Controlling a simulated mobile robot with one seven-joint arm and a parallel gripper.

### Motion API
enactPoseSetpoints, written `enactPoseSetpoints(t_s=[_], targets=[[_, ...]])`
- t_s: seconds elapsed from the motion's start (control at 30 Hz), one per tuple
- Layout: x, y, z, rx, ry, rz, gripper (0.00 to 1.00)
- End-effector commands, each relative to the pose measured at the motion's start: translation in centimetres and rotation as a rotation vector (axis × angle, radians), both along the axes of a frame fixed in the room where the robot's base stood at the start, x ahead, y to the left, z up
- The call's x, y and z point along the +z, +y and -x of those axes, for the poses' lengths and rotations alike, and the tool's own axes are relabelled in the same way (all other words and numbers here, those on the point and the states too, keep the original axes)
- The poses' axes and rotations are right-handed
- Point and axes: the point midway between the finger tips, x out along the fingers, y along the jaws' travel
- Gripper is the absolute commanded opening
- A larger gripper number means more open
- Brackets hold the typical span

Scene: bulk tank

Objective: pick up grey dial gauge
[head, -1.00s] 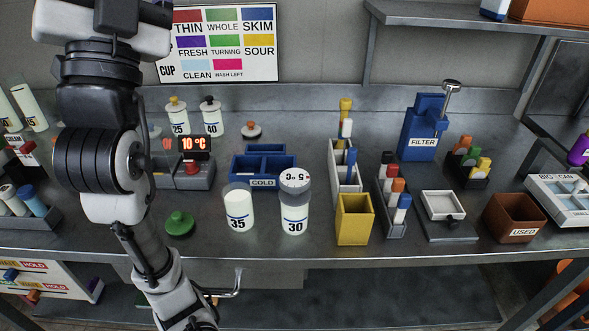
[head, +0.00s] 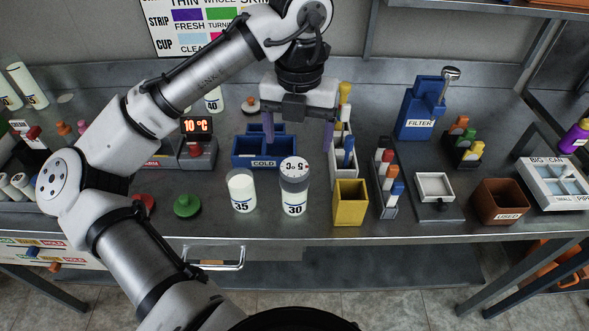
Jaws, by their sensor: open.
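The grey dial gauge (head: 295,169) has a white face with dark numbers and sits on top of the white container marked 30 (head: 294,202), near the front of the steel bench. My gripper (head: 298,136) points down with two purple-grey fingers spread wide. It is open and empty. In the picture it is just above and behind the gauge, near the right end of the blue COLD rack (head: 264,160), and apart from the gauge. Its exact height cannot be told.
An open container marked 35 (head: 241,190) stands left of the gauge's container. A yellow box (head: 350,203) stands to the right, with a white rack (head: 343,160) of tall items behind it. A green knobbed lid (head: 187,205) lies at left. Bare bench lies in front.

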Motion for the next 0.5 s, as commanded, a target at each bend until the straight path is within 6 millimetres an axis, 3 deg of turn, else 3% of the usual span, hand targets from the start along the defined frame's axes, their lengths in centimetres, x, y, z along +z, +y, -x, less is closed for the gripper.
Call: enactPoseSetpoints(t_s=[0.3,0.5], targets=[[-5.5,0.0,0.0,0.002,-0.001,0.005,0.81],[-6.8,0.0,0.0,0.003,-0.003,0.005,0.81]])
